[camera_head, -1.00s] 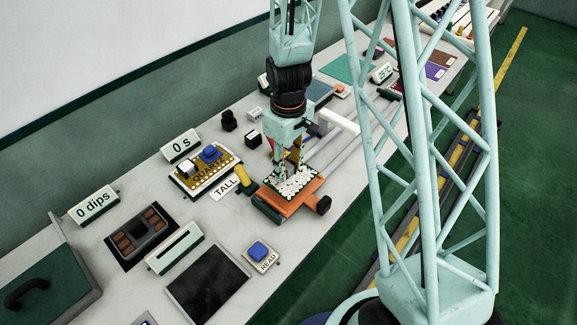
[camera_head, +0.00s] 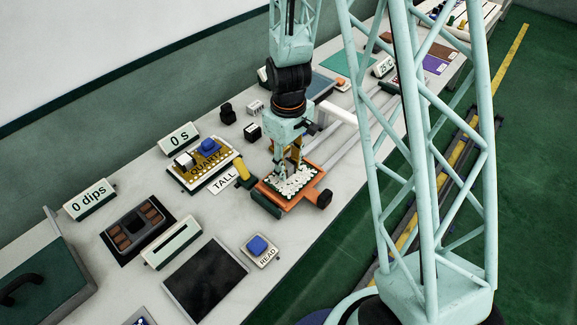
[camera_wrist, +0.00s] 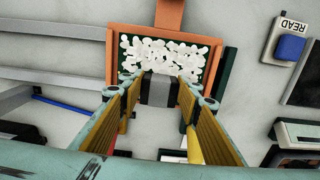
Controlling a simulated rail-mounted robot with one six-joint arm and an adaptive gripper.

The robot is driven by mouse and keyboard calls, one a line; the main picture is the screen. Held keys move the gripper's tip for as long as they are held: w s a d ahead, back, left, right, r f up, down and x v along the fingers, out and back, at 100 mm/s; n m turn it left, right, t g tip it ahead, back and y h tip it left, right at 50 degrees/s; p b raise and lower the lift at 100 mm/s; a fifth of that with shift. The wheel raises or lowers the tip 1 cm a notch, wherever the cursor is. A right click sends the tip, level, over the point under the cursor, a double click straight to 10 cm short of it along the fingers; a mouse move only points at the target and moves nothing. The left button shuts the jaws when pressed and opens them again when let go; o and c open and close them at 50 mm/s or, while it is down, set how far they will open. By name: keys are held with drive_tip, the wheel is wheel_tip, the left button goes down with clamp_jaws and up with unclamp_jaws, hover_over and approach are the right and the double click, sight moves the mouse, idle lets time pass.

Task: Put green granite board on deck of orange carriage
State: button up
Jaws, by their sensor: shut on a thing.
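The green board (camera_wrist: 208,72) has many white pieces over its face and lies within the outline of the orange carriage (camera_wrist: 172,15) in the wrist view. In the head view the board (camera_head: 293,182) also shows over the carriage (camera_head: 302,197). I cannot tell whether it rests on the deck or hangs just above it. My gripper (camera_wrist: 158,92) points down at the board, shut on a grey and black block at the board's near edge, which seems part of the board. The fingers hide some of the board; in the head view my gripper (camera_head: 287,162) covers its back edge.
A yellow board marked QUARTZ (camera_head: 203,165) and a TALL label (camera_head: 224,181) lie left of the carriage. A blue READ button (camera_head: 258,246) stands in front. Pale rails (camera_head: 327,145) run behind the carriage. Bare bench lies right of the READ button.

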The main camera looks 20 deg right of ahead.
drive_tip(key=shift+f+b, duration=0.4)
drive_tip(key=shift+f, duration=0.1)
idle(0.8)
drive_tip(key=o, duration=1.1)
drive_tip(key=shift+c, duration=0.2)
drive_tip(key=shift+r, duration=0.15)
wheel_tip(320, 180, up, 12)
idle(0.5)
idle(0.3)
